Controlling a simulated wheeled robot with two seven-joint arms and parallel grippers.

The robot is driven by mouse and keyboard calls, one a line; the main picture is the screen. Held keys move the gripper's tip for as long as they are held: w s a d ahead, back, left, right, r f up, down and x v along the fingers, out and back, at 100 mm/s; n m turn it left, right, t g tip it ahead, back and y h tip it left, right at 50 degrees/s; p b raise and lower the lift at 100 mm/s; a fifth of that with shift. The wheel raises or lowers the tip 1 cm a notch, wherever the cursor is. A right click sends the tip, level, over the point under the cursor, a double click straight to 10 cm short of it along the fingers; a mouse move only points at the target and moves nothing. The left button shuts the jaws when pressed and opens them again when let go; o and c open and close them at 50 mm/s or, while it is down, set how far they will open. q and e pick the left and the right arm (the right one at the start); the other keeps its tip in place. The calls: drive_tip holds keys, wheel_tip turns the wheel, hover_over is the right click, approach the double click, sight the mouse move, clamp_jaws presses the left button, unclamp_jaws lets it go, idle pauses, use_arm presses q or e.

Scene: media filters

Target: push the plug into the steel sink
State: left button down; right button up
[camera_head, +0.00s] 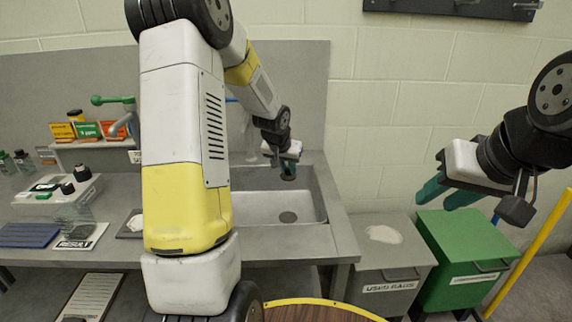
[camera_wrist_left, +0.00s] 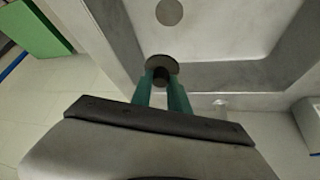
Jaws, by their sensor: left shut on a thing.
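The steel sink (camera_head: 258,208) is set in the grey counter, with a round drain (camera_head: 288,216) in its floor. My left gripper (camera_head: 284,163) is over the back part of the sink, pointing down. In the left wrist view its green fingers (camera_wrist_left: 162,86) are shut on the dark knob of the plug (camera_wrist_left: 161,63), a round grey-brown disc. The plug is small and partly hidden in the head view. The drain (camera_wrist_left: 169,12) lies apart from the plug in the wrist view. My right gripper (camera_head: 446,194) is open and empty, right of the sink.
A grey bin (camera_head: 385,262) and a green bin (camera_head: 465,250) stand right of the counter. A faucet with a green handle (camera_head: 112,100) is at the back left. A blue tray (camera_head: 28,235) and a result card (camera_head: 80,238) lie on the left counter.

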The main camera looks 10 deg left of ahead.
use_arm(q)
drive_tip(key=shift+s, duration=0.2)
idle(0.3)
drive_tip(key=shift+f, duration=7.6)
drive_tip(key=shift+f, duration=1.1)
drive_tip(key=c, duration=1.2)
unclamp_jaws()
drive_tip(key=shift+r, duration=3)
drive_tip(key=shift+r, duration=0.1)
